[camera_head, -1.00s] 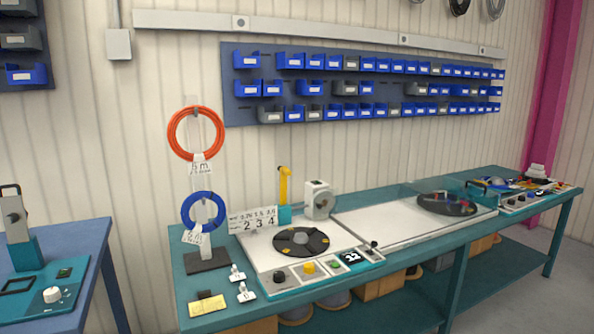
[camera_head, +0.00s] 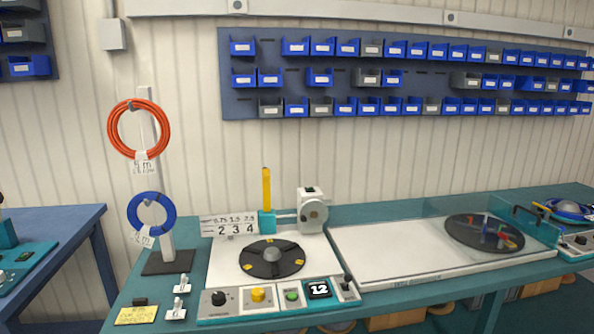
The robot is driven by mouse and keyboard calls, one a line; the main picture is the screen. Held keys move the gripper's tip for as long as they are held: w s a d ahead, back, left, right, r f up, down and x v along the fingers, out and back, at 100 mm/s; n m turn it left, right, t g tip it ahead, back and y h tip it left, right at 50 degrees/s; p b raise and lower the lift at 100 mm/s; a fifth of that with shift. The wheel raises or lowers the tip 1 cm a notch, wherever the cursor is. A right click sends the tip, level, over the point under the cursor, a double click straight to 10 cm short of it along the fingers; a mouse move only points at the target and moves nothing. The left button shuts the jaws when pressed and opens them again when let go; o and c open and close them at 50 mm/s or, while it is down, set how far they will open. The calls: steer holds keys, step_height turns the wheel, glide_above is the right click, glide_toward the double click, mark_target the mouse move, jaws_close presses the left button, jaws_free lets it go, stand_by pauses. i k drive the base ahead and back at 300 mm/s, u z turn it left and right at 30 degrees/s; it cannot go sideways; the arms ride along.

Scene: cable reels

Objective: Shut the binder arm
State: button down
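A yellow arm (camera_head: 266,189), which looks like the binder arm, stands upright on a small teal block (camera_head: 267,222) at the back of the white winding station. In front of it lies a black round turntable (camera_head: 272,259) with several yellow marks. A white-and-grey unit (camera_head: 313,211) with a round front stands just right of the arm, and a white number card (camera_head: 229,226) stands to its left. My gripper is not in view.
A control strip (camera_head: 280,297) with knobs, buttons and a display runs along the station's front. A stand at left holds an orange coil (camera_head: 139,129) and a blue coil (camera_head: 151,213). A second black turntable (camera_head: 484,233) sits at right behind a clear panel. Blue bins (camera_head: 322,46) hang on the wall.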

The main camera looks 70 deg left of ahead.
mark_target(265, 172)
steer(key=i, duration=0.85)
steer(key=u, duration=3.2)
